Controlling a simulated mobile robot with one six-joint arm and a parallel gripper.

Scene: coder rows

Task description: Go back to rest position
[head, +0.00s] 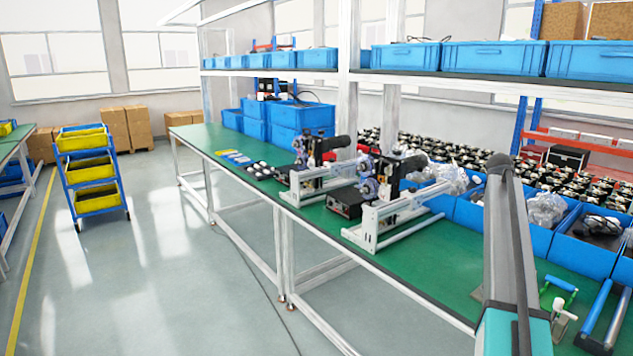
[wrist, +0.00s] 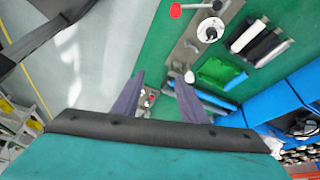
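My gripper (wrist: 160,82) shows in the wrist view as two purple-grey fingers standing apart, with nothing seen between them. It is tilted over the green workbench top (wrist: 150,70) near the bench edge, with the floor to the left. In the head view my grey and teal arm rises at the lower right, in front of the bench, and the gripper itself cannot be made out there.
The green bench (head: 440,268) carries white-framed coder machines (head: 390,218) and a row of blue bins (head: 531,240). Blue-handled tools (head: 597,310) lie at the right. A shelf with blue crates (head: 495,56) hangs above.

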